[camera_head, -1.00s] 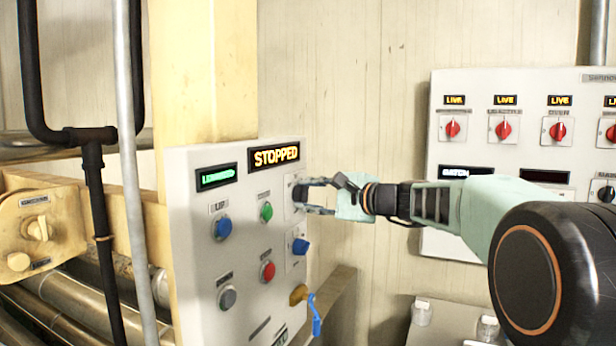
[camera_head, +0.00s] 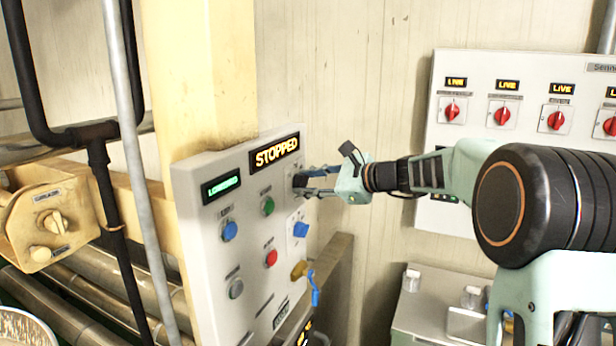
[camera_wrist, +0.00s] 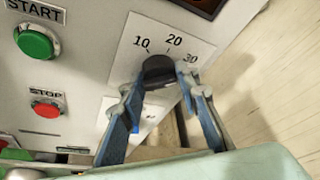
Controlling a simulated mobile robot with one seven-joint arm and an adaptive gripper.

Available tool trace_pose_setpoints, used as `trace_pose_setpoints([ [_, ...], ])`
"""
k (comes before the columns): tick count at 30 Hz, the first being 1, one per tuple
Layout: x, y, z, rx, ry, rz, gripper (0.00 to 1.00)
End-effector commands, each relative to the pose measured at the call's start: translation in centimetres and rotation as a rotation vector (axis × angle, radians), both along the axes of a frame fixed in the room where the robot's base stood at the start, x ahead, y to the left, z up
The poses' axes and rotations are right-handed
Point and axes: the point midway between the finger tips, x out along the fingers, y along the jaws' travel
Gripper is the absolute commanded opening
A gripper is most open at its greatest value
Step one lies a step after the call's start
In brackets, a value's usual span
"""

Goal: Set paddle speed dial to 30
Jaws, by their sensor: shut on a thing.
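The paddle speed dial (camera_wrist: 158,71) is a black knob on a white plate marked 10, 20 and 30 in the wrist view. Its pointer direction is hard to make out. My gripper (camera_wrist: 163,92) is shut on the dial, with one blue finger on each side of it. In the head view my gripper (camera_head: 309,183) reaches the panel's upper right from the right, and the dial (camera_head: 299,181) is partly covered by the fingers. The grey control panel (camera_head: 207,263) stands slightly tilted in the picture, with a display reading STOPPED (camera_head: 275,152).
Near the dial are a green START button (camera_wrist: 34,42), a red STOP button (camera_wrist: 46,108) and a blue knob (camera_head: 300,229). A key with a blue tag (camera_head: 315,290) hangs lower. A wall panel with red switches (camera_head: 503,115) is at right.

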Motion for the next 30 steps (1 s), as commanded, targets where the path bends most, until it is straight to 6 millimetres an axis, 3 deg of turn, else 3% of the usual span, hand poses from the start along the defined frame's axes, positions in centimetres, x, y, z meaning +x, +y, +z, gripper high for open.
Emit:
trace_pose_setpoints([
  [12, 0.0, 0.0, 0.0, 0.004, 0.008, 0.0, 0.05],
  [13, 0.0, 0.0, 0.0, 0.004, 0.008, 0.0, 0.3],
  [17, 0.0, 0.0, 0.0, 0.003, 0.007, 0.001, 0.45],
  [26, 0.0, -0.1, 0.0, 0.002, 0.006, 0.0, 0.47],
  [30, -0.6, -1.0, 0.4, 0.003, 0.005, -0.002, 0.47],
])
